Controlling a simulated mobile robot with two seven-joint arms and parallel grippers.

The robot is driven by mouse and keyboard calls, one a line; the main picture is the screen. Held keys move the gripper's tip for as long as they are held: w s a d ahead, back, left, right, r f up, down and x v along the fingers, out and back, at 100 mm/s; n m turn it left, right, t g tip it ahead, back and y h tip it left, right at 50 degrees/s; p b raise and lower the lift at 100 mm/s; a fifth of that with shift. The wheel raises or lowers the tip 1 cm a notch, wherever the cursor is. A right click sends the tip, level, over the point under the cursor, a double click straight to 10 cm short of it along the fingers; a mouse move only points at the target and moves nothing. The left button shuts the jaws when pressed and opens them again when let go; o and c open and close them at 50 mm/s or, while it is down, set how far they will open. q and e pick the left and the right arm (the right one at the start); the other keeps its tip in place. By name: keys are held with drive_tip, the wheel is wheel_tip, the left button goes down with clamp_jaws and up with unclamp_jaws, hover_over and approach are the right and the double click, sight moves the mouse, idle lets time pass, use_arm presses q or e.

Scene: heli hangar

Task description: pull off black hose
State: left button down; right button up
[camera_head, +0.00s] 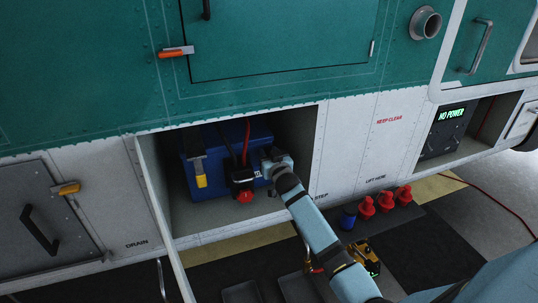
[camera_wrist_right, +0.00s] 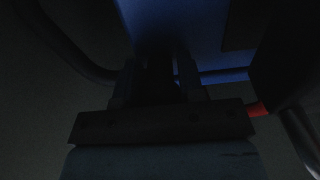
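A blue box (camera_head: 215,178) stands in the open side compartment. A dark hose (camera_head: 228,142) and a red one (camera_head: 246,142) run down in front of it to a black fitting with a red knob (camera_head: 244,196). My right gripper (camera_head: 268,160) reaches in at the box's right side, its fingertips partly hidden. In the dark wrist view its fingers (camera_wrist_right: 160,85) are close below the blue surface (camera_wrist_right: 185,30). A black hose (camera_wrist_right: 72,58) curves in from the left and shows again to the right; I cannot tell if the fingers grip it. My left gripper is out of view.
A yellow-handled latch (camera_head: 200,178) is on the box's left front. The open compartment door (camera_head: 165,215) is at left. Red caps (camera_head: 385,200) and a blue one (camera_head: 348,216) stand below at right. A "NO POWER" panel (camera_head: 446,128) sits in the right opening.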

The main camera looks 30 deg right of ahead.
clamp_jaws()
drive_tip(key=shift+p+v, duration=0.8)
drive_tip(key=shift+v, duration=0.5)
drive_tip(key=shift+f, duration=0.2)
drive_tip(key=o, duration=0.6)
unclamp_jaws()
drive_tip(key=shift+s, duration=0.1)
drive_tip(key=shift+c, duration=0.2)
drive_tip(key=shift+o, duration=1.2)
drive_tip(key=shift+r, duration=0.1)
drive_tip(key=shift+s+r, duration=0.1)
drive_tip(key=shift+s, duration=0.05)
